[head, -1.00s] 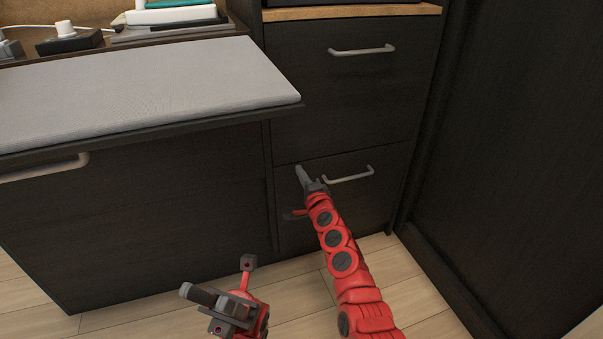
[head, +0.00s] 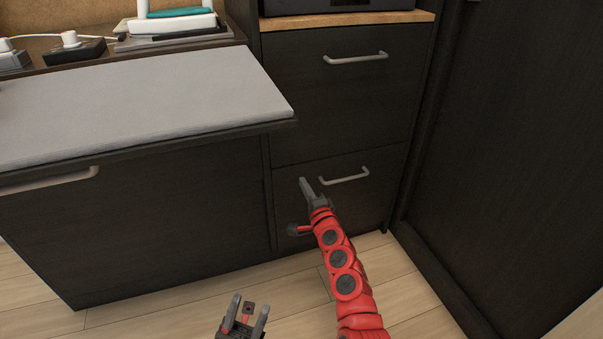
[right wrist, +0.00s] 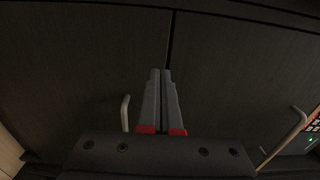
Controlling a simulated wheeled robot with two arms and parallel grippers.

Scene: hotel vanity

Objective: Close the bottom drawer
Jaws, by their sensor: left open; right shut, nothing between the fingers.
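The bottom drawer (head: 372,200) is the lower dark front of the right-hand cabinet, with a grey bar handle (head: 344,178). Its front looks about flush with the drawer above; a small gap cannot be ruled out. My right gripper (head: 306,184) is shut and empty, in front of the drawer's upper left part, left of the handle. Whether its tips touch the front is unclear. The right wrist view shows its closed fingers (right wrist: 160,98) pointing at the dark fronts near a seam. My left gripper (head: 247,308) is open and empty, low over the floor.
The upper drawer (head: 340,105) is shut, with its own handle (head: 356,58). At left, a grey padded bench top (head: 140,105) overhangs a dark front with a handle (head: 50,181). A tall dark panel (head: 500,150) stands at right. Wooden floor (head: 180,310) lies open in front.

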